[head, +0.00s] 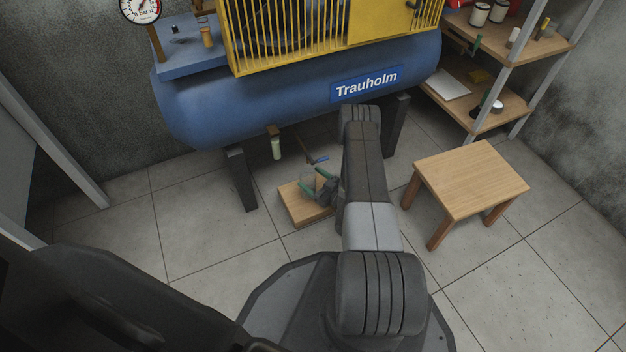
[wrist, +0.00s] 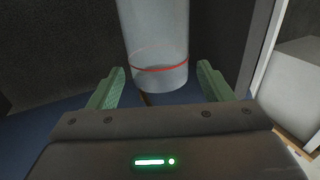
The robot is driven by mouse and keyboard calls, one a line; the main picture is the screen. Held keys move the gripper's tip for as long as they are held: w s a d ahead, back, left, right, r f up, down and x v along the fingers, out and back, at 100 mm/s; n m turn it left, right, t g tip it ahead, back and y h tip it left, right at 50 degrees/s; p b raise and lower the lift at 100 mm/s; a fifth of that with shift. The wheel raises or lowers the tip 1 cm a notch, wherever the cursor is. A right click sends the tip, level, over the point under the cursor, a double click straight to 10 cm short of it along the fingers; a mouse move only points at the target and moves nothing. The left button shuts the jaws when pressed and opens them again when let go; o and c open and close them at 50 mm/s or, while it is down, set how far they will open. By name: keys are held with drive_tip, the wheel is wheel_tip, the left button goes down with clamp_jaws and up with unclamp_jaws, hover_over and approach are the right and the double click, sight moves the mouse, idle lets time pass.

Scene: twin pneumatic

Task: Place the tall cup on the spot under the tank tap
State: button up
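The tall cup (wrist: 157,45) is clear, with a red ring near one end. In the wrist view it shows in the upper middle, between and beyond my fingertips, with a gap on each side. My gripper (wrist: 160,68) is open, its green fingers apart. In the head view my gripper (head: 317,185) is low, over a wooden block (head: 305,215) on the floor below the tank. The cup is only faint there, partly hidden by the gripper.
The tiled floor (head: 200,225) at left is clear.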

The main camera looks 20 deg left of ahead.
drive_tip(key=shift+r, duration=0.15)
drive_tip(key=p+v, duration=0.3)
drive_tip(key=v, duration=0.9)
